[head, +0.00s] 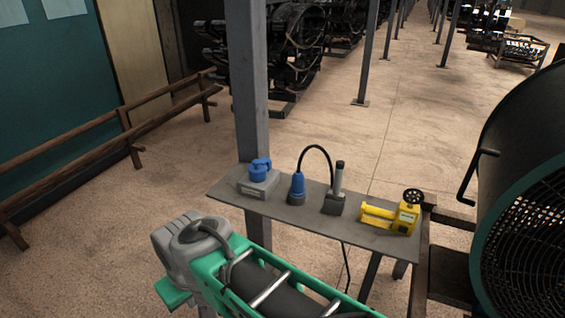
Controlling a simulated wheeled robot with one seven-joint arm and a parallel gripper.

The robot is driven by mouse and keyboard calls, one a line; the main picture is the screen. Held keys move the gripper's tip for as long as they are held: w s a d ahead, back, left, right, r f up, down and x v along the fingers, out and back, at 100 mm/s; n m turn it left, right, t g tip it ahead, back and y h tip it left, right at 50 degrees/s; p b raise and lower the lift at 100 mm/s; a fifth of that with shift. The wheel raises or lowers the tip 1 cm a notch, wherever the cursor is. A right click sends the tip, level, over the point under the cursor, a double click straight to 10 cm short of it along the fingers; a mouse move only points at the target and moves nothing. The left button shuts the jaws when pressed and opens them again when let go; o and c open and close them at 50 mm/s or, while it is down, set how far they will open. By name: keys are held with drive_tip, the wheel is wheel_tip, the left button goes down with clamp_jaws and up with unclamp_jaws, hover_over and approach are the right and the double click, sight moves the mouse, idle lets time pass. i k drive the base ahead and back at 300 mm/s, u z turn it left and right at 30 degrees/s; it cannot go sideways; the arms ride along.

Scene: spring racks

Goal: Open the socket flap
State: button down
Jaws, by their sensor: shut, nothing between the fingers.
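The socket is a grey box (259,186) with a blue socket head (260,169) on top, standing at the left end of a narrow grey shelf (345,221) in the head view. Its blue flap is too small to tell apart clearly, so I cannot tell whether it is open or shut. My grey and green arm reaches in from the bottom of the view, in front of the shelf and lower left of the socket. My gripper's fingers do not show. Nothing is seen touching the socket.
A blue plug (297,189) stands right of the socket, its black cable arching to a grey upright piece (336,190). A yellow device (394,215) lies at the shelf's right. A grey post (249,90) rises behind the socket. A large dark drum (520,140) stands right.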

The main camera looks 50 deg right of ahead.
sight(258, 167)
drive_tip(key=z, duration=0.8)
drive_tip(key=i, duration=0.5)
drive_tip(key=u, duration=1.75)
